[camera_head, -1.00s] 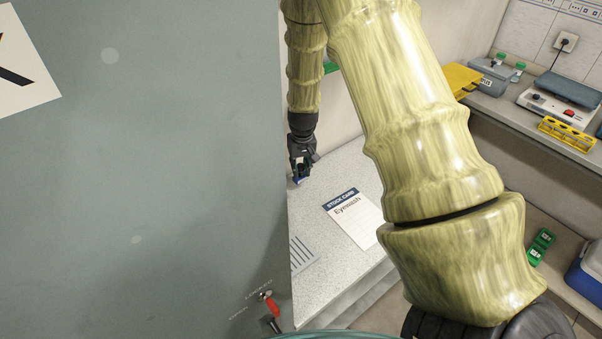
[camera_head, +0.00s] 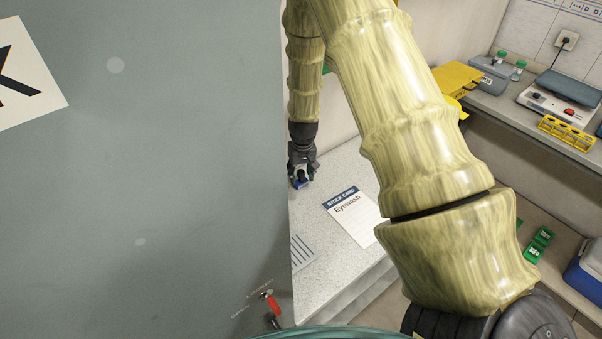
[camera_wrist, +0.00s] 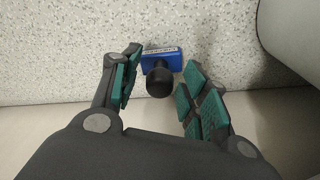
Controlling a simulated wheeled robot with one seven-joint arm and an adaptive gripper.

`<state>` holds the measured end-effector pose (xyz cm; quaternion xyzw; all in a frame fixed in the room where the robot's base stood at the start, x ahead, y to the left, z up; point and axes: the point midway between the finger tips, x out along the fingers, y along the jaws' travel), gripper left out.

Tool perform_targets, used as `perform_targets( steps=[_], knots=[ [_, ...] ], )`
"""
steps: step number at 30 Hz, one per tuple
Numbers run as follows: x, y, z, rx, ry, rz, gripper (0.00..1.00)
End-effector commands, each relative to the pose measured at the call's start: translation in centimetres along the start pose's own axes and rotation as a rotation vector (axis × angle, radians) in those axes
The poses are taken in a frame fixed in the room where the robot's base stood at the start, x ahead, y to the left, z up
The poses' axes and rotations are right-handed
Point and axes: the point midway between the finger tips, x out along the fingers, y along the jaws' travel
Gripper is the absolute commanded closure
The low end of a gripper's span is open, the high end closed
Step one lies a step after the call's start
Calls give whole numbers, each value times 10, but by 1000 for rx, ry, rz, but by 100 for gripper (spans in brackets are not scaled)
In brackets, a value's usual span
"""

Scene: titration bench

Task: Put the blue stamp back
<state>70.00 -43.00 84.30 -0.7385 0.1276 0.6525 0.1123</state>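The blue stamp (camera_wrist: 161,59) has a blue block with a white label strip and a round black handle. It shows in the wrist view at the fingertips, over the speckled counter. My gripper (camera_wrist: 160,66) has its teal-padded fingers apart on both sides of the handle, with narrow gaps visible. In the head view my gripper (camera_head: 302,170) points down at the counter by the wall, with the stamp (camera_head: 303,183) small and blue beneath it. The stamp seems to stand on the counter, though its underside is hidden.
A white stock card (camera_head: 353,216) reading "Eyewash" lies on the counter (camera_head: 340,278). A striped grey patch (camera_head: 302,252) lies nearer. A large grey panel (camera_head: 150,170) fills the left and hides part of the counter. A side bench (camera_head: 500,110) holds instruments.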

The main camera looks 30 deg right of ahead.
Motion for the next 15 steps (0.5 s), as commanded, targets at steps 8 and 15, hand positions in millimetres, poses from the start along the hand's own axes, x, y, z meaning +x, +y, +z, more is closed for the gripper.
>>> perform_targets(
  steps=[8,15],
  knots=[
    [-5,0,-1,0,2,0,55],
    [-28,0,0,-1,2,0,55]
  ],
)
